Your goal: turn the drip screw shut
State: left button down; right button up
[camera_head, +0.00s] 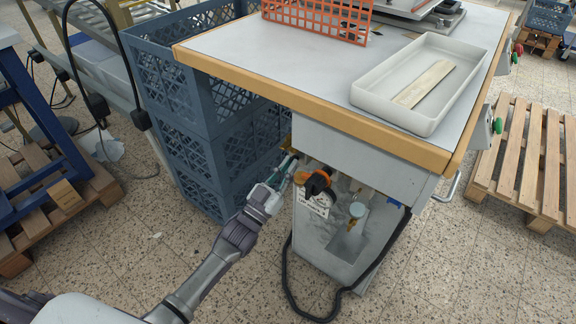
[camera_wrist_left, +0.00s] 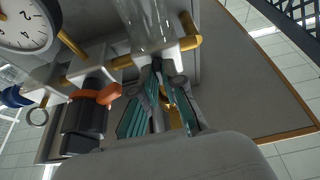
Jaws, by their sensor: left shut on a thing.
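My left gripper (camera_head: 286,167) reaches in low at the front left corner of the workbench cabinet. In the left wrist view its fingers (camera_wrist_left: 160,82) with teal pads are closed around a small part under a clear bowl (camera_wrist_left: 150,25). That part is at the place of the drip screw, but the fingers hide most of it. A little brass-coloured metal (camera_wrist_left: 174,115) shows between the fingers. My right gripper is in neither view.
A round gauge (camera_wrist_left: 22,25) and a black and orange knob (camera_head: 318,182) sit close beside the gripper. Blue crates (camera_head: 195,150) stand left of it. The bench top (camera_head: 300,60) overhangs above. A black hose (camera_head: 287,280) hangs in front of the cabinet.

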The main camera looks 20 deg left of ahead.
pick_arm(q)
jog(key=shift+f+y, duration=0.1)
jog(key=shift+y, duration=0.2)
jog(key=c, duration=1.5)
grip_release()
jog(key=shift+c, duration=0.2)
jog(key=v, duration=1.2)
jog(key=shift+f, duration=0.1)
